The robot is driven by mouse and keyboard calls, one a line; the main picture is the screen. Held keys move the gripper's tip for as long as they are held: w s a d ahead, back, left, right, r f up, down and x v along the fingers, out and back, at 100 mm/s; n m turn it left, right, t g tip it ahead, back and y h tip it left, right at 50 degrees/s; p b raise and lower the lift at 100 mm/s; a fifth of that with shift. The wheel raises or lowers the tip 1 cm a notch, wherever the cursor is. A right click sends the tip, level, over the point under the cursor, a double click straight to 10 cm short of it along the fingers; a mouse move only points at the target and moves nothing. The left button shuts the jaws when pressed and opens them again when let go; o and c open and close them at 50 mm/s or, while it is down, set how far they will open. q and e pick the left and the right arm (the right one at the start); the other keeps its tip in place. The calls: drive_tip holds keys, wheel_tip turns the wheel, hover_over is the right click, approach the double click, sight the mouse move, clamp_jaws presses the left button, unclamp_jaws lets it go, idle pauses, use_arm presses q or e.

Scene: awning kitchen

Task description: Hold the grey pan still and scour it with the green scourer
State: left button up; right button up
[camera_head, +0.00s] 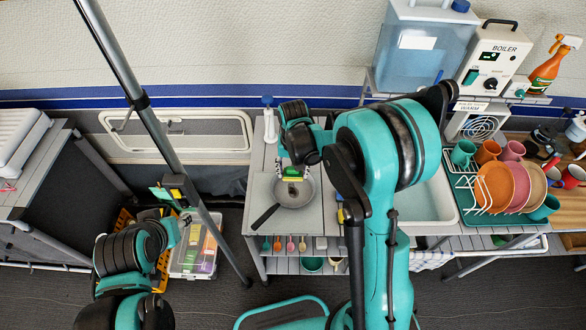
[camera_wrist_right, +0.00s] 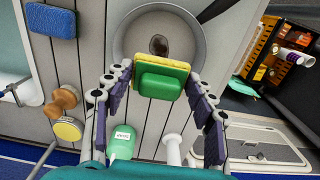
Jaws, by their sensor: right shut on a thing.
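The grey pan (camera_head: 308,193) lies on the grey counter with its black handle (camera_head: 264,217) pointing to the lower left. In the right wrist view a dark brown patch shows on the pan's floor (camera_wrist_right: 180,35). My right gripper (camera_wrist_right: 157,80) is shut on the green scourer (camera_wrist_right: 160,84), which has a yellow layer. The scourer also shows over the pan in the head view (camera_head: 292,177). Whether it touches the pan is unclear. My left gripper (camera_head: 182,222) is left of the counter, away from the pan handle; its jaw opening is hard to make out.
A blue sponge (camera_wrist_right: 52,22), a wooden-knobbed brush (camera_wrist_right: 66,128) and a green bottle (camera_wrist_right: 122,142) stand near the pan. The sink (camera_head: 432,203) and dish rack (camera_head: 475,205) are to the right. A pole (camera_head: 150,120) rises beside the left arm, near a bin (camera_head: 186,262).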

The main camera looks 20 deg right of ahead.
use_arm(q)
drive_tip(key=shift+f, duration=0.15)
drive_tip(key=shift+d, duration=0.1)
drive_tip(key=c, duration=0.6)
drive_tip(key=shift+w+d+m, duration=0.1)
drive_tip(key=shift+d+m, duration=0.2)
drive_tip(key=shift+c, duration=0.2)
drive_tip(key=n+g+h, duration=0.3)
drive_tip(key=n+g, duration=0.3)
hover_over(281, 200)
drive_tip(key=s+a, duration=0.2)
drive_tip(key=a, duration=0.3)
wheel_tip(281, 200, down, 14)
drive_tip(key=x, duration=1.1)
drive_tip(key=shift+w+d+f, duration=0.1)
drive_tip(key=shift+w+f, duration=0.1)
drive_tip(key=shift+w, duration=0.25)
clamp_jaws()
